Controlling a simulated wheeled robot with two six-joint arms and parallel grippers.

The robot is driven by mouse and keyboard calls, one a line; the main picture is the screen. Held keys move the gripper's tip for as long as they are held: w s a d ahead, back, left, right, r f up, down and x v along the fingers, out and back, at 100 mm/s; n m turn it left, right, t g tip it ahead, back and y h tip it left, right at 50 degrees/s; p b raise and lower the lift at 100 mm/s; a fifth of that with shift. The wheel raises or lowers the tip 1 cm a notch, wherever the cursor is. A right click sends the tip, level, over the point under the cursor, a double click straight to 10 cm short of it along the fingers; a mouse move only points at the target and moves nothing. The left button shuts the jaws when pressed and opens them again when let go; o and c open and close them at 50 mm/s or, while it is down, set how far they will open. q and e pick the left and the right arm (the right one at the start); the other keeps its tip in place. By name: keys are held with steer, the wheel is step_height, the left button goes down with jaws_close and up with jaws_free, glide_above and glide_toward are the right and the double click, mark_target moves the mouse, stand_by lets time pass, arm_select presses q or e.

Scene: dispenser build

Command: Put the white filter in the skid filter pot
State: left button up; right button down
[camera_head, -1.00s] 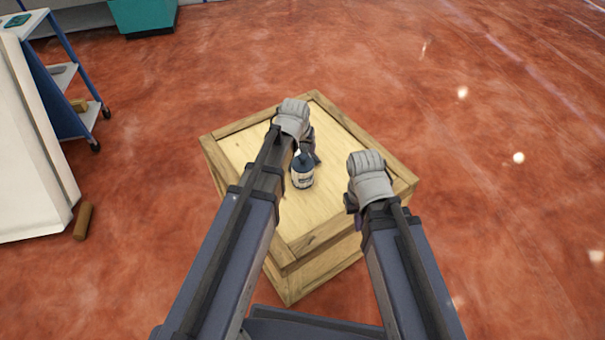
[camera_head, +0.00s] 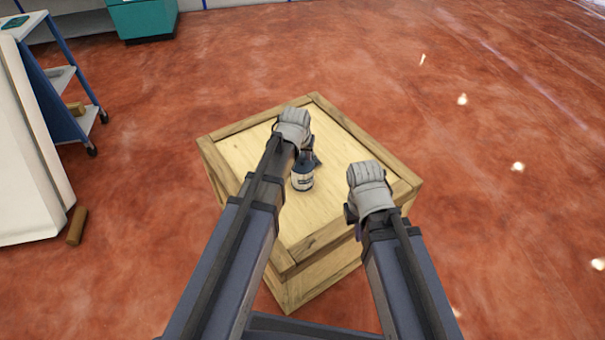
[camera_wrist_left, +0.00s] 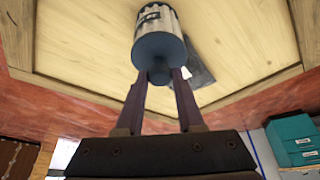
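The white filter (camera_head: 302,181) stands upright near the middle of the crate top, a pleated white cylinder with a dark label. In the left wrist view the filter (camera_wrist_left: 158,22) shows its blue-grey end cap and small knob. My left gripper (camera_wrist_left: 161,76) has one finger on each side of that knob, close against it, with no clear gap. In the head view my left gripper (camera_head: 306,156) is mostly hidden by its wrist. My right gripper (camera_head: 349,213) hangs over the right side of the crate, its fingers mostly hidden. I see no skid filter pot.
The wooden crate (camera_head: 258,125) has a raised rim and bare room around the filter. A blue trolley (camera_head: 62,78) and a white panel (camera_head: 30,150) stand at the left. A teal cabinet (camera_head: 143,18) is at the back. The red floor at right is clear.

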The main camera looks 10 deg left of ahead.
arm_select(q)
jaws_close()
stand_by(0.9)
